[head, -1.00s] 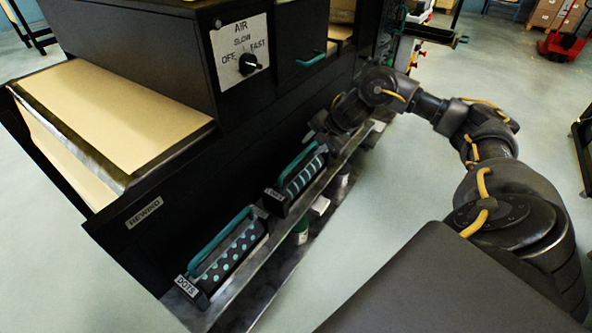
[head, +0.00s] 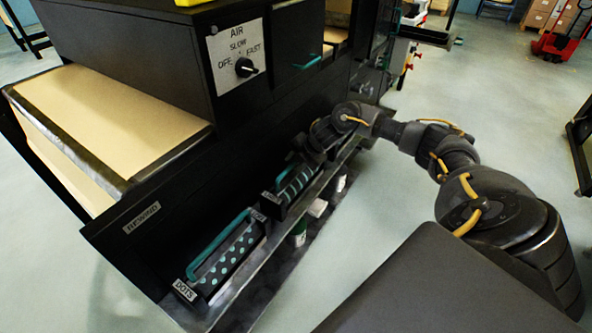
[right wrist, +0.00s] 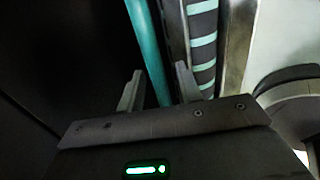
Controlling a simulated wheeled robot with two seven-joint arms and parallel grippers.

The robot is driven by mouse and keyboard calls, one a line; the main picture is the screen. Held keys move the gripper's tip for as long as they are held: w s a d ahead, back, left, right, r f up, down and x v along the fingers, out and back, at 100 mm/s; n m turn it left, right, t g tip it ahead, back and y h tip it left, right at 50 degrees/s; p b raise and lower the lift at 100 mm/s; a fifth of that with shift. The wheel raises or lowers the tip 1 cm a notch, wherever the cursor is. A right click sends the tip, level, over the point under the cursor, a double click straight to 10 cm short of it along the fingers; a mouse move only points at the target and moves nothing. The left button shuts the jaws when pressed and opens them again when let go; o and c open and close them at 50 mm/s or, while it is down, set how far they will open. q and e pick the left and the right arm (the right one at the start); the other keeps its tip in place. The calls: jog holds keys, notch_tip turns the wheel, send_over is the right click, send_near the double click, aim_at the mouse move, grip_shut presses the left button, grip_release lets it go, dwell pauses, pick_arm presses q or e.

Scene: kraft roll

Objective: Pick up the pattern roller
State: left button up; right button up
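Two pattern rollers sit in black cradles on a ledge along the machine's side. The dots roller (head: 228,257) is nearer and has a teal handle and a DOTS label. The striped roller (head: 294,186) is farther along, black with pale teal stripes; its label is too small to read. My right gripper (head: 300,152) is at the striped roller, hiding most of its handle. In the right wrist view my right gripper (right wrist: 158,84) is open, with the striped roller's teal handle (right wrist: 148,50) running between its fingers. The striped roller also shows there (right wrist: 202,45). My left gripper is out of view.
The metal ledge (head: 262,275) runs below the rollers. Open floor lies to the right.

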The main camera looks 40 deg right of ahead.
grip_shut()
dwell(1.3)
jog(key=shift+w+r, duration=0.1)
